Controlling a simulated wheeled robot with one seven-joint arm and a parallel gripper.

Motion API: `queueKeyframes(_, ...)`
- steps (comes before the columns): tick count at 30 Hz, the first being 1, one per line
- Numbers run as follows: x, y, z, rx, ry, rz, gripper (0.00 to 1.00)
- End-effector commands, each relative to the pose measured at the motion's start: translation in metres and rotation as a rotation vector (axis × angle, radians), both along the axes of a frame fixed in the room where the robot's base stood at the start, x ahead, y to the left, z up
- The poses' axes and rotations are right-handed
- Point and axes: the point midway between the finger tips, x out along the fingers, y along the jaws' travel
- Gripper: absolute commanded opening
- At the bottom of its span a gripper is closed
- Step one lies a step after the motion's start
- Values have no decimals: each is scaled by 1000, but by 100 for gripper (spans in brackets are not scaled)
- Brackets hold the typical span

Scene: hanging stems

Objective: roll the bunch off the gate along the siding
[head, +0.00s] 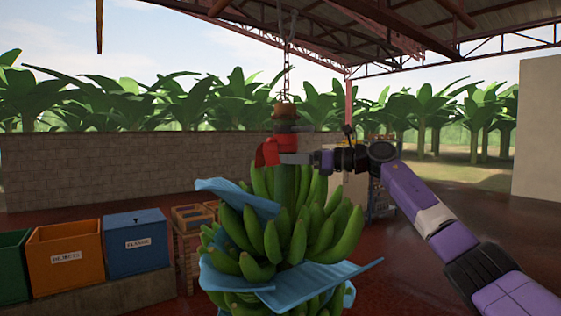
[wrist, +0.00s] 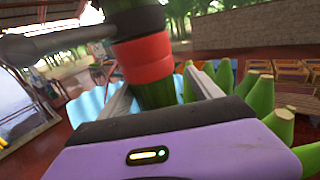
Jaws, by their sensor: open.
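The green banana bunch (head: 285,235) hangs upright at the middle of the head view, with blue sheets (head: 235,197) between its layers. A chain (head: 286,70) holds it from above by a brown stem top with a dark collar. A red piece (head: 268,152) shows at the stem below the collar. My gripper (head: 292,158) reaches in from the right at the upper stem. In the wrist view the green stem (wrist: 156,92) stands between my open fingers (wrist: 160,88), below a red band (wrist: 144,58) and black collar. I cannot pick out the gate or siding.
An orange bin (head: 65,257) marked rejects, a blue bin (head: 137,243) and a green bin stand on a ledge at left. Wooden crates (head: 194,217) are stacked beside them. A block wall (head: 110,165) runs behind. Open floor lies at right.

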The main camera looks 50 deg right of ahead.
Motion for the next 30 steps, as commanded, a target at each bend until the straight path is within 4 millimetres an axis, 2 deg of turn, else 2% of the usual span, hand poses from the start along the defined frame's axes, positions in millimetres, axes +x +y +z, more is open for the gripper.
queueKeyframes(3,-19,-6,-2,0,0,0,73)
queueKeyframes(9,-36,-11,-1,1,0,1,73)
queueKeyframes(30,-38,-12,0,1,0,1,73)
